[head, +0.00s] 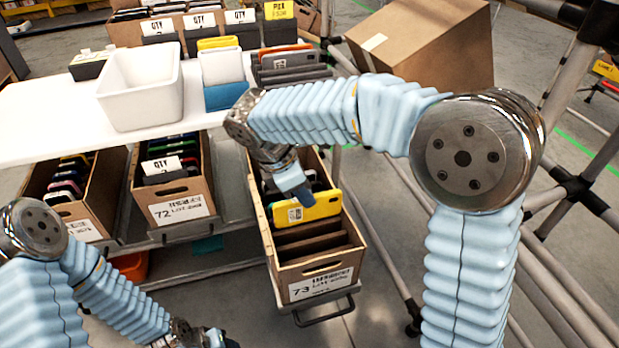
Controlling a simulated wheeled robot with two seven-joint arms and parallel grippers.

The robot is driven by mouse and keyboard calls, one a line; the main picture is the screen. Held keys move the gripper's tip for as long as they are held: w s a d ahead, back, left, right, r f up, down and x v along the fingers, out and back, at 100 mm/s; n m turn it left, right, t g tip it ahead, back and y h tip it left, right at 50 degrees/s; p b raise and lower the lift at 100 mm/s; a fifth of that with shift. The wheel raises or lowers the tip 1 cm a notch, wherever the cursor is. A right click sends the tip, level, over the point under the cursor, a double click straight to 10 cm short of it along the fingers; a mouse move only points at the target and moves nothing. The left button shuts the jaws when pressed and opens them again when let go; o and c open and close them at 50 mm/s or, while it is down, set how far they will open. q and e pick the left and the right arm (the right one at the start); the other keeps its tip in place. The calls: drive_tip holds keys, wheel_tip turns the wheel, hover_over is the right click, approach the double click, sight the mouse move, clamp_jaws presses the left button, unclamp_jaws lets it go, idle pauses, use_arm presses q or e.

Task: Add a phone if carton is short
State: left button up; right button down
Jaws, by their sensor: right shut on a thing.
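A brown carton marked 73 (316,285) stands tilted at the lower middle. Dark dividers (312,243) fill its front part, and several phones stand behind, partly hidden by my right arm. My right gripper (297,196) is inside the carton's opening, shut on a yellow phone (322,207), which stands upright just behind the dividers. Whether the phone rests on the carton floor is hidden. My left gripper (213,338) is at the bottom edge, partly cut off, and its fingers are unclear. Carton 72 (181,207) and another carton (88,228) with phones stand to the left.
A white shelf (40,125) above the cartons carries a white bin (140,88) and upright phones (222,68). More cartons with QTY cards stand at the back. A large tilted box (430,45) and metal rails lie right. Floor shows in front.

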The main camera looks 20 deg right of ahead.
sight(304, 221)
drive_tip(key=shift+f+b, duration=1.1)
drive_tip(key=shift+f, duration=0.05)
wheel_tip(304, 221, down, 2)
drive_tip(key=b, duration=0.2)
drive_tip(key=shift+f+b, duration=0.25)
drive_tip(key=shift+b, duration=0.05)
drive_tip(key=shift+f+b, duration=0.85)
drive_tip(key=shift+f, duration=1.1)
drive_tip(key=shift+f, duration=0.3)
drive_tip(key=c, duration=1)
unclamp_jaws()
drive_tip(key=shift+c, duration=0.2)
drive_tip(key=p+v, duration=0.3)
drive_tip(key=v, duration=1.1)
drive_tip(key=shift+f, duration=0.1)
drive_tip(key=shift+p, duration=0.3)
